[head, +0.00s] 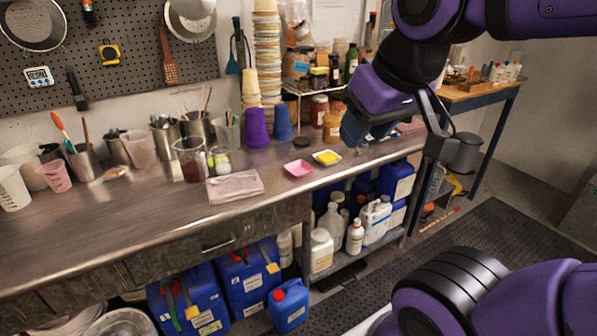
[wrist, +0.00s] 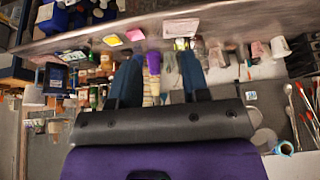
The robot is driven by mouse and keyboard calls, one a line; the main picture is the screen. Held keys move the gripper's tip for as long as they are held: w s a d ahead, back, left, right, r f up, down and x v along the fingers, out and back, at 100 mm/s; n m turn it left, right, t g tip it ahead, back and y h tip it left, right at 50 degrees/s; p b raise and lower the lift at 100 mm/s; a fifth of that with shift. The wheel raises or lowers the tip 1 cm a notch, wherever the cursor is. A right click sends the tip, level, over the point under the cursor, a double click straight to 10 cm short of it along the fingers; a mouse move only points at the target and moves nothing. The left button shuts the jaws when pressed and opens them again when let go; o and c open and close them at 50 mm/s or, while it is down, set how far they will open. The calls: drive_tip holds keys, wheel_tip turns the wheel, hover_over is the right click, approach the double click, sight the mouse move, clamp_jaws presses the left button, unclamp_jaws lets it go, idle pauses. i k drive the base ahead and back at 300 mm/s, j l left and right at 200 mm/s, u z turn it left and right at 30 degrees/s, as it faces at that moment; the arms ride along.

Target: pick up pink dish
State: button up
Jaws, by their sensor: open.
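The pink dish (head: 298,168) is a small, shallow square dish lying on the steel counter near its front edge. It looks empty. It shows small in the wrist view (wrist: 135,34), above the gap between the fingers. My gripper (head: 354,130) is in the air, above and to the right of the dish in the head view, apart from it. In the wrist view my gripper (wrist: 158,60) has its two fingers wide apart with nothing held between them.
A dish with yellow contents (head: 327,157) lies just right of the pink dish. A folded cloth (head: 235,187) is to the left.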

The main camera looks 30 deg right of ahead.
sight(298, 169)
drive_tip(key=i+l+z, duration=0.25)
drive_tip(key=i+l, duration=0.3)
drive_tip(key=i+l+z, duration=0.3)
drive_tip(key=i+l, duration=0.2)
drive_tip(key=i, duration=0.1)
